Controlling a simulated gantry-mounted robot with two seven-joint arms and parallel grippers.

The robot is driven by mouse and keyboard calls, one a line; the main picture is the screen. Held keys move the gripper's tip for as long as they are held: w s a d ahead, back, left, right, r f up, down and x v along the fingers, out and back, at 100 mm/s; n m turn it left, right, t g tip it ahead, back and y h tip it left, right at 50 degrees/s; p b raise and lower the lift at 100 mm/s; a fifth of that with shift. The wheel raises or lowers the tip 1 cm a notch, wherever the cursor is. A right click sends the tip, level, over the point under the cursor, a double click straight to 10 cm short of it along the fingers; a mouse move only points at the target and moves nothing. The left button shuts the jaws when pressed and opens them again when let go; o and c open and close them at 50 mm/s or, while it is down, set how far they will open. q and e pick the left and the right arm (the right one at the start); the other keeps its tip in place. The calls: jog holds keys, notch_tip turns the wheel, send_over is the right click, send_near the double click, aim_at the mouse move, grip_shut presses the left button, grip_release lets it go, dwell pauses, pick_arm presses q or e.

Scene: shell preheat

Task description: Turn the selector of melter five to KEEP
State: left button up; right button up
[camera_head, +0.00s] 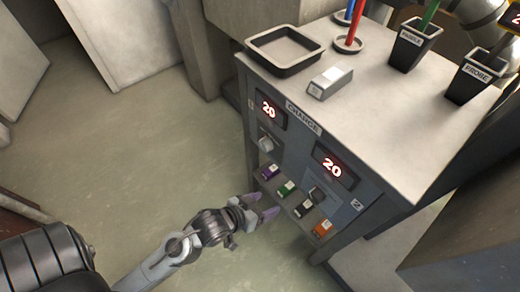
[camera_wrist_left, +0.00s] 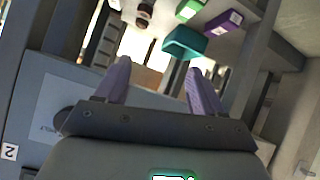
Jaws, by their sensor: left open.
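A selector knob (camera_head: 266,143) sits under the left display and another (camera_head: 316,193) under the right one, whose panel reads "2". I see no label for melter five, and the knob markings are too small to read. My left gripper (camera_head: 264,206) is open and empty, low in front of the cabinet; its two purple fingers also show in the left wrist view (camera_wrist_left: 158,80). My right gripper is not in view.
Small coloured boxes, such as a green one (camera_head: 286,187) and an orange one (camera_head: 323,229), line the shelf below the panels. The top holds a dark tray (camera_head: 284,63), a grey block (camera_head: 330,82) and black cups, one marked "PROBE" (camera_head: 478,76). Floor at left is clear.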

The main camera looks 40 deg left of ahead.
pick_arm(q)
notch_tip(320, 180, up, 4)
jog(key=w+a+n+t+p, duration=0.1)
jog(key=w+a+t+p, duration=0.1)
jog(key=w+t+p, duration=0.1)
jog(key=n+t+p, duration=0.4)
jog(key=p, duration=0.7)
send_near(263, 148)
jog(key=shift+y, duration=0.3)
jog(key=w+b, duration=0.1)
jog(key=w, duration=0.1)
jog(key=w+b, duration=0.1)
jog(key=w, duration=0.2)
jog(key=w+b, duration=0.1)
jog(key=w, duration=0.1)
jog(key=shift+w+d+f+b, duration=0.15)
jog(key=shift+w+d+b, duration=0.1)
jog(key=shift+d+b, duration=0.15)
jog(key=shift+w, duration=0.65)
